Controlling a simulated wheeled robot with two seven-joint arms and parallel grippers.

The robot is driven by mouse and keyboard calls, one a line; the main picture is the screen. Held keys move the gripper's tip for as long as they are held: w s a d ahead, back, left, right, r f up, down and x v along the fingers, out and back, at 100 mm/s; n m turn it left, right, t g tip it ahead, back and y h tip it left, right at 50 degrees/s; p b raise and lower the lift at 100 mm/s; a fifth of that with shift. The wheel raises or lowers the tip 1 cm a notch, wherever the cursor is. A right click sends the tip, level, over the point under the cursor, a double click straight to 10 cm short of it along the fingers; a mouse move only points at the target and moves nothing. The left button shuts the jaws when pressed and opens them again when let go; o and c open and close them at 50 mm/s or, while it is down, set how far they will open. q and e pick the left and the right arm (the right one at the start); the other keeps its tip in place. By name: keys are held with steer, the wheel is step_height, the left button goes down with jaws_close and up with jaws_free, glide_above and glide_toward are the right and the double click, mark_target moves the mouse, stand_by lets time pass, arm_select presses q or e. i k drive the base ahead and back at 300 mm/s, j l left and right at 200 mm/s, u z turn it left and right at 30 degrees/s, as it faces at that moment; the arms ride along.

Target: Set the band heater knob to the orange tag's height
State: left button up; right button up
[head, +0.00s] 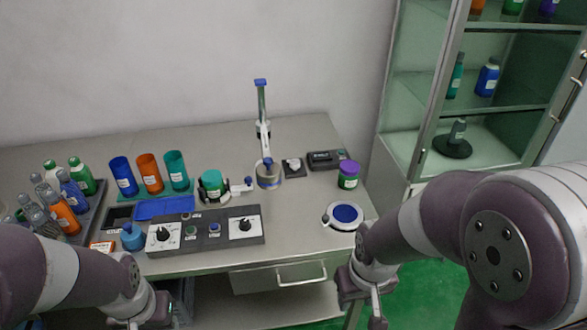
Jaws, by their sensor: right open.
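A grey control panel (205,232) lies at the front of the table. It has a white dial plate with a black knob (164,234) on the left and another black knob (245,225) on the right; I cannot read which one is for the band heater. A ring-shaped heater (268,176) sits at the foot of a blue-topped post (262,105). A small orange tag (103,246) with a pale face lies left of the panel. My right gripper (361,298) is open and empty, off the table's front right edge. My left gripper (150,310) is low at the front left, its jaws unclear.
Blue, orange and teal cups (149,172) stand behind a blue mat (164,207). A bottle rack (92,205) is at the left. A green jar (212,184), purple-lidded jar (348,175) and round blue-topped disc (343,216) stand on the table. A glass cabinet (422,112) is at right.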

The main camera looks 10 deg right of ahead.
mark_target(295, 164)
steer(key=i+j+u, duration=0.1)
steer(key=j, duration=0.3)
steer(key=i+j+u, duration=0.15)
steer(key=j, duration=0.25)
steer(key=i+j+u, duration=0.1)
steer(key=j, duration=0.25)
steer(key=i+j+u, duration=0.15)
steer(key=i+j, duration=0.15)
